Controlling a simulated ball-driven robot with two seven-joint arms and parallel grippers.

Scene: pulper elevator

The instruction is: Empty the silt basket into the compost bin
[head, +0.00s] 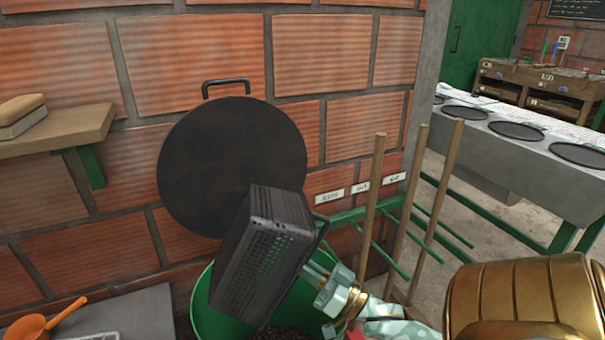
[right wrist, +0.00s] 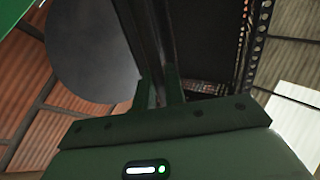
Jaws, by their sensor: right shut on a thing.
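The silt basket (head: 262,255) is a dark box with perforated walls, tilted steeply over the compost bin. The green compost bin (head: 206,315) stands below it, partly hidden by the basket; dark reddish-brown matter shows low inside. My right gripper (head: 318,262) is at the basket's right side, shut on its handle. In the right wrist view the fingers (right wrist: 160,95) close around a dark bar, with the perforated basket (right wrist: 258,45) beside it. The basket's inside is hidden in the head view. My left gripper is not in view.
A round black lid (head: 225,150) hangs on the brick wall behind the bin. Wooden-handled tools (head: 371,205) stand in a green rack at right. An orange scoop (head: 40,325) lies at lower left. A shelf (head: 60,130) holds a brush.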

